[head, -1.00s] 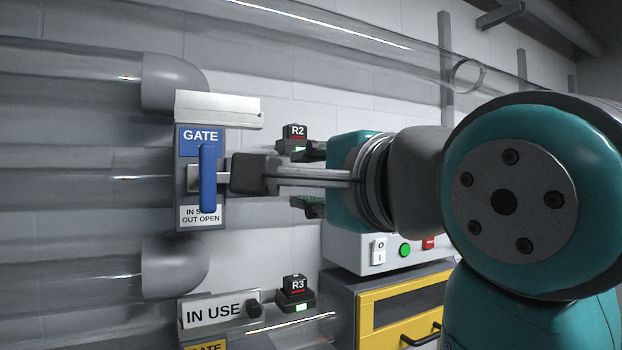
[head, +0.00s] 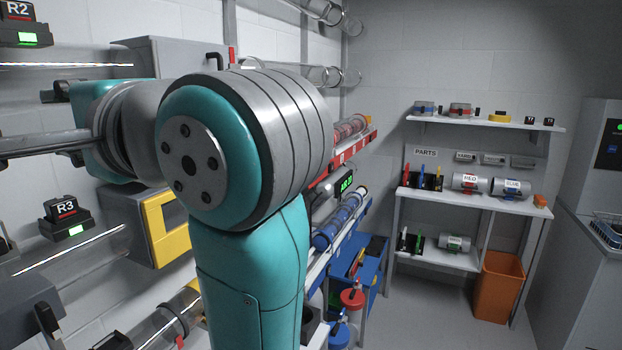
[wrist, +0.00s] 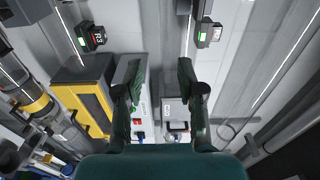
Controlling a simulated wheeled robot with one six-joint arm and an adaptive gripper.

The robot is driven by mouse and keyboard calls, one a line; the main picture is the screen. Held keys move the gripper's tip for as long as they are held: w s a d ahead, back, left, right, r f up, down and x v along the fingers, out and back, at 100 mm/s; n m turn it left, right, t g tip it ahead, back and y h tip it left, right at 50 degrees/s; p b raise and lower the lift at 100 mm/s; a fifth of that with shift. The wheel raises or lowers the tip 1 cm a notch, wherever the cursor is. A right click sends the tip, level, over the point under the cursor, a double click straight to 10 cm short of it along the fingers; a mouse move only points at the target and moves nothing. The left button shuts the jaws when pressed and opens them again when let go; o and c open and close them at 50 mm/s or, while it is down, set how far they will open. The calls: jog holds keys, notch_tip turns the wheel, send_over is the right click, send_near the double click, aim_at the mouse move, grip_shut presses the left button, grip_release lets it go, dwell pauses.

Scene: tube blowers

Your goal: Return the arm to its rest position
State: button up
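My gripper (wrist: 160,75) is open in the wrist view. Its two dark green fingers stand apart with nothing held between them. In the head view my teal and grey arm fills the left middle and reaches leftward in front of the wall. My gripper (head: 62,125) is at the left edge there and is partly hidden by my own wrist. The R2 unit (head: 22,25) with a green light is above and left of it. The R3 unit (head: 68,217) is below it.
A yellow-framed cabinet (head: 165,225) is close behind my arm. Clear tubes (head: 70,65) run along the wall. Racks with red (head: 340,155) and blue (head: 330,235) parts stand right of my arm. A parts shelf (head: 480,205), an orange bin (head: 498,288) and clear floor are further right.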

jog(key=w+d+f+m+t+h, duration=0.1)
jog(key=w+d+f+t+h, duration=0.3)
jog(key=f, duration=0.8)
jog(key=w+d+f+y, duration=0.1)
jog(key=w+d+f, duration=0.2)
jog(key=w+f, duration=0.55)
jog(key=s+d+f+t+h, duration=0.1)
jog(key=s+d+f+h, duration=0.15)
jog(key=d+f, duration=0.75)
jog(key=s+d+f+t+h, duration=0.2)
jog(key=s+d+f, duration=0.15)
jog(key=f, duration=1.25)
jog(key=s+d+f+n+h, duration=0.1)
jog(key=s+d+f+h, duration=0.4)
jog(key=s+d+f, duration=0.9)
jog(key=s+d+r+n+h, duration=0.1)
jog(key=s+d, duration=0.3)
jog(key=s, duration=0.7)
jog(key=s+d+n+h, duration=0.2)
jog(key=s+d+n, duration=0.2)
jog(key=s, duration=0.7)
jog(key=shift+s+d+r+h, duration=0.15)
jog(key=shift+s+r+h, duration=0.2)
